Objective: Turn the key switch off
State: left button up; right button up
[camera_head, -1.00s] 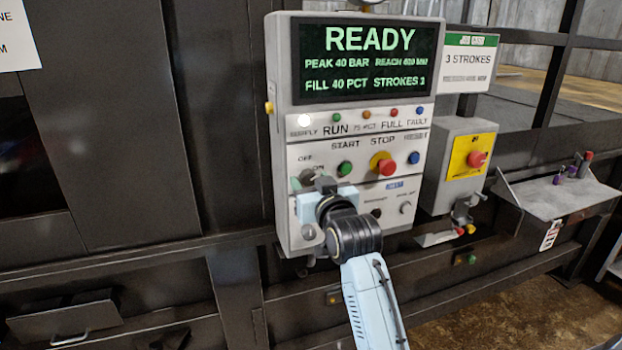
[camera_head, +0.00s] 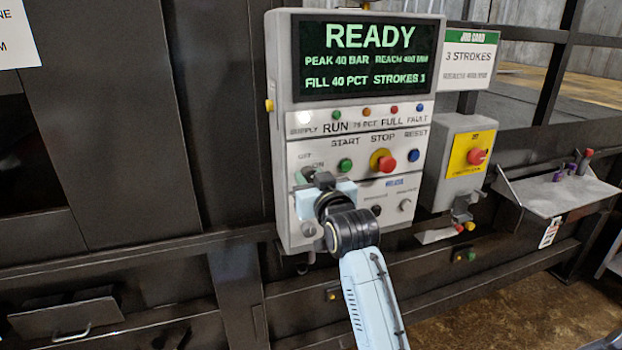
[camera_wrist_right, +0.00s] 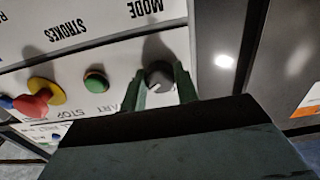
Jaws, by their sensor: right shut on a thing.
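The key switch shows in the right wrist view as a round dark grey knob (camera_wrist_right: 158,77) with a pale mark on its face. My right gripper (camera_wrist_right: 159,90) has its two green fingers on either side of the knob and is shut on it. In the head view my right gripper (camera_head: 303,178) is at the left of the control panel (camera_head: 284,150), just below the OFF and ON labels. The gripper hides the switch there, so its exact angle is hard to read. My left gripper is not in view.
The screen (camera_head: 368,58) reads READY. To the right of the switch are a green start button (camera_head: 345,166), a red stop button (camera_head: 388,167) and a blue reset button (camera_head: 413,158). A separate box carries another red button (camera_head: 476,156).

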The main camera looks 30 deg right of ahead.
jog(key=shift+n+p, duration=0.4)
jog(key=shift+n, duration=1.2)
jog(key=n, duration=0.4)
jog(key=shift+d+n, duration=0.1)
jog(key=shift+n, duration=2.1)
jog(key=o, duration=1)
jog(key=shift+c, duration=0.2)
